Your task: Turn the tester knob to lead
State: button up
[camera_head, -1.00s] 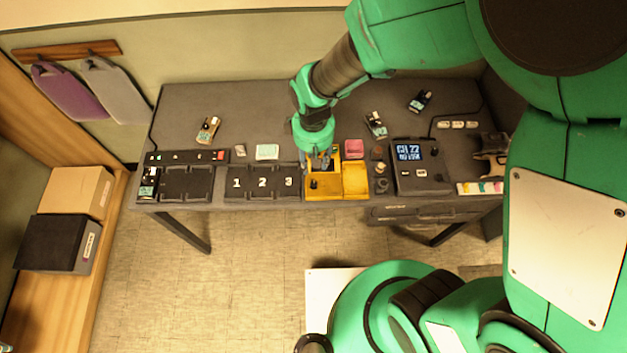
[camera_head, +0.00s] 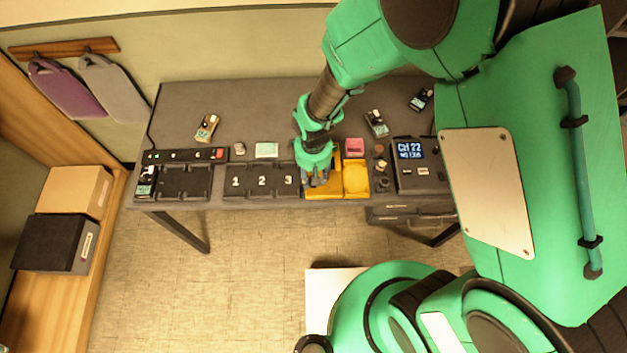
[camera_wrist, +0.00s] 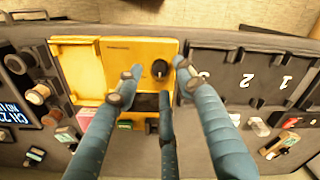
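The tester is a yellow box (camera_head: 355,181) at the front edge of the table; it also shows in the wrist view (camera_wrist: 117,50). Its black knob (camera_wrist: 160,69) is near the right of the yellow panel in the wrist view and is hidden by my gripper in the head view. My gripper (camera_head: 317,181) is over the tester's left half. In the wrist view its fingers (camera_wrist: 159,68) are spread, with one tip on each side of the knob and a third finger below it. I cannot tell whether they touch it. The setting labels are too small to read.
A black tray numbered 1, 2, 3 (camera_head: 262,194) stands left of the tester. Several small knobs and a black unit with a lit display (camera_head: 410,150) stand to its right. A pink box (camera_head: 355,146) is behind it.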

jog(key=shift+f, duration=1.5)
grip_shut()
